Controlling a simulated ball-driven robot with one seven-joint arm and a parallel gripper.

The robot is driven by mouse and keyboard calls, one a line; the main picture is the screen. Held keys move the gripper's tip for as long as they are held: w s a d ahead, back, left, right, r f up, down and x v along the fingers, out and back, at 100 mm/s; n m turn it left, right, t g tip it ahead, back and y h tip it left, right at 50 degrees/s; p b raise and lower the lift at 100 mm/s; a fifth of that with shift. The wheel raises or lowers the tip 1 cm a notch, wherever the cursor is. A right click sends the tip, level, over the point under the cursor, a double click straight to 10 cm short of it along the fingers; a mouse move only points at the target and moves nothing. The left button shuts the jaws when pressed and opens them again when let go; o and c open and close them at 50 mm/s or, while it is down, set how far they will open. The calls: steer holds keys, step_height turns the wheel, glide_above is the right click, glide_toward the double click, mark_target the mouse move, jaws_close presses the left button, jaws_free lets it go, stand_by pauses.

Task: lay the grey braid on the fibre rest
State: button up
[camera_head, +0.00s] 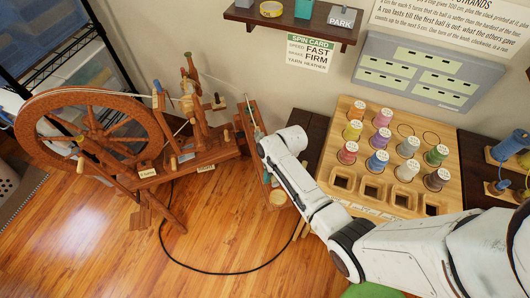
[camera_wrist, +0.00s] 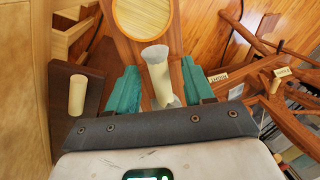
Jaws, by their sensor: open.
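My gripper (camera_wrist: 160,88) is open in the wrist view, its two teal fingers apart. A pale cream-grey roll (camera_wrist: 156,64) shows between the fingers, above a brown wooden board (camera_wrist: 178,55); I cannot tell whether the fingers touch it. It may be the grey braid, but its form is unclear. A round cream pad (camera_wrist: 142,14) with a wooden rim lies just beyond it. The pad also shows in the head view (camera_head: 278,198), beside my arm. It may be the fibre rest; no readable label confirms this. My arm largely hides my gripper in the head view.
A spinning wheel (camera_head: 92,120) stands left of my arm. A wooden rack (camera_head: 338,143) of coloured spools stands right. A second cream roll (camera_wrist: 77,96) is on a dark surface at left in the wrist view. A black cable (camera_head: 205,270) crosses the open floor.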

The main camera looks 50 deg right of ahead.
steer(key=shift+r, duration=0.1)
step_height(320, 180, up, 10)
steer(key=s+d, duration=0.1)
steer(key=shift+d+r+p, duration=0.2)
steer(key=shift+d+p, duration=0.1)
steer(key=shift+d, duration=0.05)
steer(key=shift+s, duration=0.1)
steer(key=s+a+r+n+h, duration=0.1)
steer(key=s+a+r+n, duration=0.2)
steer(key=s+a, duration=0.2)
steer(key=s+a+r+n+h, duration=0.1)
steer(key=s+a+r+n, duration=0.2)
steer(key=s+a, duration=0.3)
steer(key=s, duration=0.5)
steer(key=shift+s+r, duration=0.3)
